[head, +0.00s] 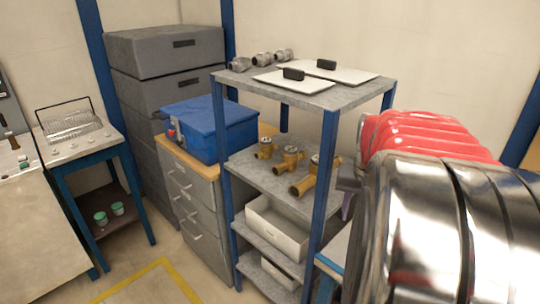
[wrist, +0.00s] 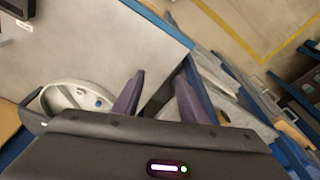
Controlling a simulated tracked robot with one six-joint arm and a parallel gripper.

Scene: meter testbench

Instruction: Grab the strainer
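I cannot tell for certain which item is the strainer. Several brass fittings stand on the rack's middle shelf; the right-hand one is a brass body with a slanted branch (head: 304,184), a possible strainer. Grey metal fittings (head: 262,59) lie along the back of the rack's top shelf. My gripper (wrist: 159,76) shows two purple fingers, apart, with nothing between them in the wrist view. In the head view one purple finger (head: 347,207) shows just right of the rack's front post, and my arm hides the rest. No brass fitting is clear in the wrist view.
The rack's blue front post (head: 325,185) stands between the fittings and my gripper. White panels (head: 340,73) with black blocks lie on its top shelf. A white bin (head: 277,230) is below. A blue box (head: 213,128) stands on drawers. Floor at front left is open.

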